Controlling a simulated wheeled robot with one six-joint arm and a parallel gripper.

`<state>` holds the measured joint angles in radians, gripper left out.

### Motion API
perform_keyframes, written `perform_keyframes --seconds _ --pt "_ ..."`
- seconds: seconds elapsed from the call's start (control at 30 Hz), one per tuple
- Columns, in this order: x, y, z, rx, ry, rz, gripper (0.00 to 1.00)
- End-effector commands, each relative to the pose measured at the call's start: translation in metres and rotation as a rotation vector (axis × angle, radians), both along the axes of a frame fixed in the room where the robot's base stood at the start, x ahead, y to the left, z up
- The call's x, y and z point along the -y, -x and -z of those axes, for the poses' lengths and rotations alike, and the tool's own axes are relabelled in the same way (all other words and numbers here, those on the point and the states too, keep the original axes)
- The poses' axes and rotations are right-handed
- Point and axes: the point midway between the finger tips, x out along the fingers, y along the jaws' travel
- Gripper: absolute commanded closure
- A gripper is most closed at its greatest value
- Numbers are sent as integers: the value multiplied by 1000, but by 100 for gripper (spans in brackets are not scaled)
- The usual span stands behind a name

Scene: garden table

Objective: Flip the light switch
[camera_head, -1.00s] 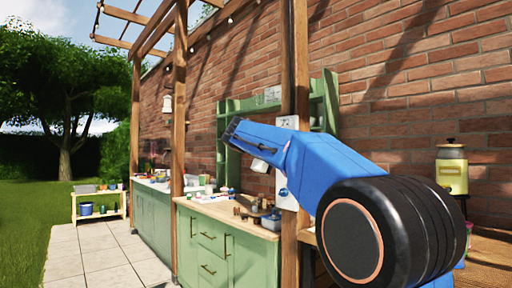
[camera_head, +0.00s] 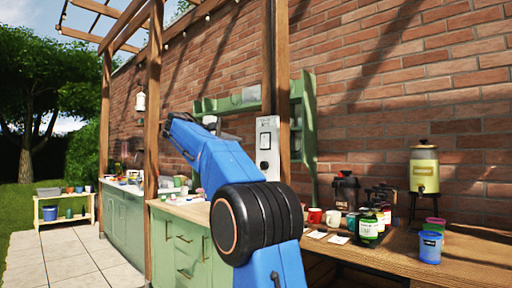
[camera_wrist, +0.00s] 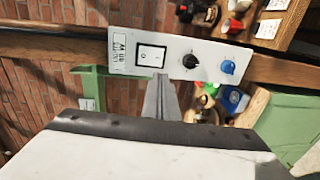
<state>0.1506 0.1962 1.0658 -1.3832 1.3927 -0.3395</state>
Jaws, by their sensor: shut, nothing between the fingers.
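A pale switch panel (camera_head: 267,147) is mounted on the wooden post in the head view. In the wrist view the panel (camera_wrist: 120,64) carries a white rocker light switch (camera_wrist: 151,54) in a black frame, a label at its left, a black knob (camera_wrist: 190,61) and a blue knob (camera_wrist: 228,67). My gripper (camera_wrist: 162,84) is shut and empty. Its tips appear just below the rocker in the wrist view, over the panel's lower edge. I cannot tell whether they touch the panel. In the head view my arm hides most of the gripper.
A wooden table (camera_head: 470,259) at the right holds mugs, dark jars, a blue cup (camera_head: 430,247) and a yellow drink dispenser (camera_head: 424,176). A green cabinet (camera_head: 178,246) stands behind my arm. A green shelf (camera_head: 309,120) hangs beside the post. Paving is clear at the left.

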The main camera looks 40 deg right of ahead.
Motion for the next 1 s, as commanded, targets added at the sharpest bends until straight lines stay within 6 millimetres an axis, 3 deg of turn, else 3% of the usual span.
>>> perform_keyframes --seconds 0.27,0.7,1.0 --pt "21 -1 3 0 -1 2 100" --pt "97 -7 13 0 -2 2 100" --pt "132 -10 17 0 -1 1 100"
